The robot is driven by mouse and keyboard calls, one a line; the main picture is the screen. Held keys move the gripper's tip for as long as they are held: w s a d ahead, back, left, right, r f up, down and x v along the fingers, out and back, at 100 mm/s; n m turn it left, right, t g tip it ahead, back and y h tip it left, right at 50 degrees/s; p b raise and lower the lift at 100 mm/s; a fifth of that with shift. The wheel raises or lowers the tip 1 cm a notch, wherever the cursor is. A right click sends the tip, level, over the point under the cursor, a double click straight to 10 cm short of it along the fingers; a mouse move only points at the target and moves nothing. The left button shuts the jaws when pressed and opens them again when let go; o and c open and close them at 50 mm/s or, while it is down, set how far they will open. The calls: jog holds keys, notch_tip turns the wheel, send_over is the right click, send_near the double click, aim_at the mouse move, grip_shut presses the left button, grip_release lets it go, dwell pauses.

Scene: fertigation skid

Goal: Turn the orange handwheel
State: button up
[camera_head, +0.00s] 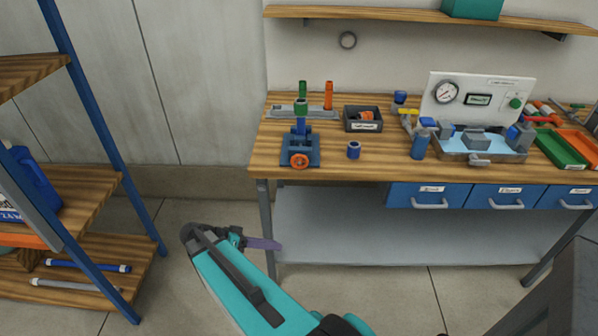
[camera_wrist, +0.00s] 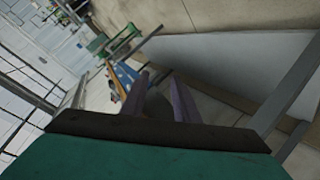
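The orange handwheel (camera_head: 299,161) is on the front of a blue valve body (camera_head: 301,142) with a green top, standing at the left part of the workbench (camera_head: 350,172). My gripper (camera_head: 276,244) is below the bench top, in front of the left bench leg, well below the handwheel and apart from it. Its purple fingers also show in the wrist view (camera_wrist: 162,80), spread with an empty gap between them. I cannot make out the handwheel in the wrist view.
A blue cup (camera_head: 353,150) and a dark bin (camera_head: 363,119) stand right of the valve. A gauge panel (camera_head: 478,98) and a blue tray of parts (camera_head: 455,148) are farther right. A blue-posted shelf rack (camera_head: 100,135) stands at left. Bare floor lies between rack and bench.

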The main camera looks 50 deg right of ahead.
jog(key=s+a+f+n+t+y+b, duration=0.1)
jog(key=s+a+f+n+y, duration=0.2)
jog(key=a+f+n, duration=0.3)
jog(key=s+a+f+n+t+y+b, duration=0.1)
jog(key=s+a+f+n+y, duration=0.2)
jog(key=a+f, duration=1)
jog(key=s+a+f+n+t+y+b, duration=0.1)
jog(key=s+a+f+n+y, duration=0.2)
jog(key=s+a+f+n, duration=0.3)
jog(key=shift+a+f+n+y+b, duration=0.4)
jog(key=shift+a+f+n, duration=1.35)
jog(key=shift+f, duration=1.05)
jog(key=shift+o, duration=0.4)
jog(key=shift+s+m, duration=0.1)
jog(key=shift+m, duration=0.25)
